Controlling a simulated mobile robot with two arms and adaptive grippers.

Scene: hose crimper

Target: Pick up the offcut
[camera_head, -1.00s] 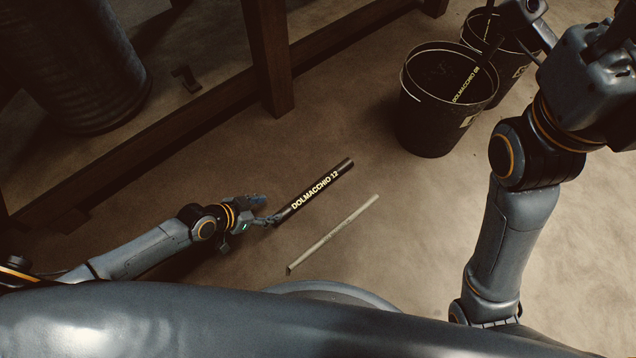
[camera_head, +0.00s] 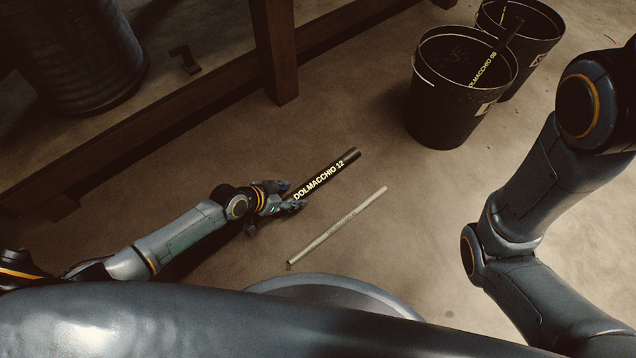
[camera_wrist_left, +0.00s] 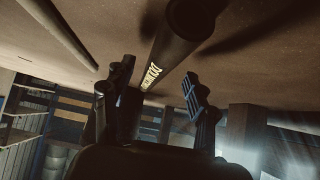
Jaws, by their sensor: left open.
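The offcut is a black hose piece (camera_head: 330,175) with yellow "DOLMACCHIO 12" lettering, lying on the brown floor. It points away to the upper right in the head view. My left gripper (camera_head: 290,196) is at its near lower-left end, with the fingers close to it. In the left wrist view the offcut (camera_wrist_left: 172,50) runs between the spread fingers of my left gripper (camera_wrist_left: 155,88). The gripper is open, and I cannot tell whether a finger touches the hose. Its near end is partly hidden by the gripper. My right gripper is out of view.
A thin pale rod (camera_head: 340,226) lies on the floor right of the offcut, nearly parallel. Two dark buckets stand at upper right, the nearer bucket (camera_head: 440,125) holding a hose (camera_head: 496,55). A wooden post (camera_head: 275,55) and beam stand behind.

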